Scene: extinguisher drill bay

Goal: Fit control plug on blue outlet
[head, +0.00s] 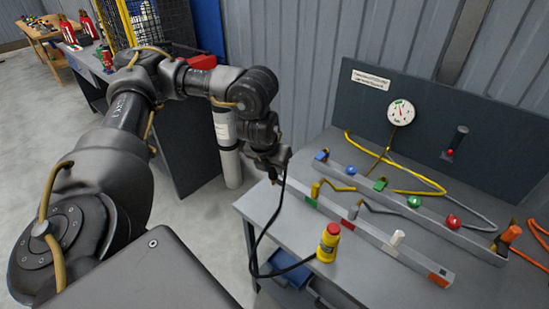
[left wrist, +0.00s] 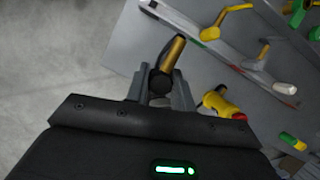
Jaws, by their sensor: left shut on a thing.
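My left gripper (head: 272,172) hangs in the air by the bench's left end. In the left wrist view the gripper (left wrist: 160,92) is shut on the control plug (left wrist: 173,53), a brass cylinder with a black end. In the head view the plug is too small and hidden to make out. A black cable runs from the gripper down to a yellow body with a red top (head: 328,243) on the bench. The blue outlet (head: 322,155) is at the left end of the rear rail, right of the gripper and apart from it. My right gripper is out of view.
The rear rail (head: 350,172) also carries green, red and orange fittings. The front rail (head: 375,231) has a yellow lever (head: 333,187), a grey lever and a white knob (head: 398,238). A gauge (head: 401,112) and yellow hose are behind. A grey cylinder (head: 226,145) stands left of the bench.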

